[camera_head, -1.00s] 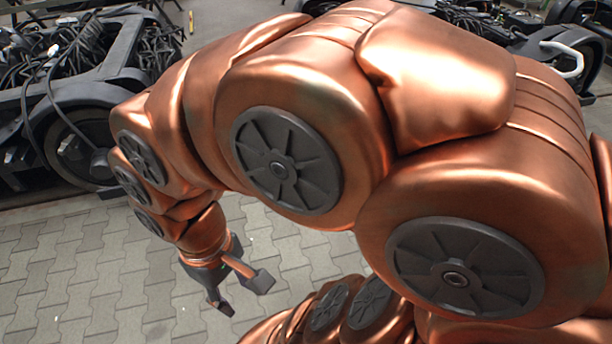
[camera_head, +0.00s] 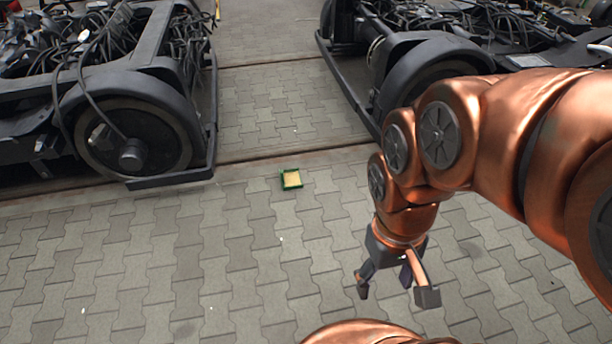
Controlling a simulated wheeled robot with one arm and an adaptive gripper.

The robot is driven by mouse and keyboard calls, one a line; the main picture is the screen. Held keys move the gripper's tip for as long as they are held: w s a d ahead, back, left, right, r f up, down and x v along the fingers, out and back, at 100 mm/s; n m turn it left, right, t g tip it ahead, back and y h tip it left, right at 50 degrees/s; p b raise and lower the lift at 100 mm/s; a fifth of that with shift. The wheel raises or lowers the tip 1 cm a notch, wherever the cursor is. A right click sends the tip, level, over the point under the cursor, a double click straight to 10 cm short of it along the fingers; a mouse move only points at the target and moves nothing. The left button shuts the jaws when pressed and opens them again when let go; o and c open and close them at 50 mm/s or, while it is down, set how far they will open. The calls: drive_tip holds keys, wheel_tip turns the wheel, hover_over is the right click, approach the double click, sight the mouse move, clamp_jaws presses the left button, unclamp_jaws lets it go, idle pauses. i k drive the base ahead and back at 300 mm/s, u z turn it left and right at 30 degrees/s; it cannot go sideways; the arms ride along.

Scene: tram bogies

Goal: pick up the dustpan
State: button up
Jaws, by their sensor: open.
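A small object with a green rim and a pale yellow middle (camera_head: 291,179) lies on the paving, just in front of the rail between the two bogies. It is too small to tell for sure whether it is the dustpan; no other thing in view looks like one. My gripper (camera_head: 396,288) points down over the paving, to the right of and nearer than this object, clearly apart from it. Its fingers are spread and nothing is between them.
A dark bogie (camera_head: 130,120) with cables stands at the left, and another (camera_head: 420,62) at the back right, partly hidden by my arm. A rail (camera_head: 245,158) crosses the floor. The paving (camera_head: 190,260) in front is clear.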

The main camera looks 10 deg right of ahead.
sight(291, 178)
drive_tip(key=u, duration=0.45)
drive_tip(key=i, duration=0.85)
drive_tip(key=u, duration=0.5)
drive_tip(key=i, duration=1.4)
drive_tip(key=z, duration=0.3)
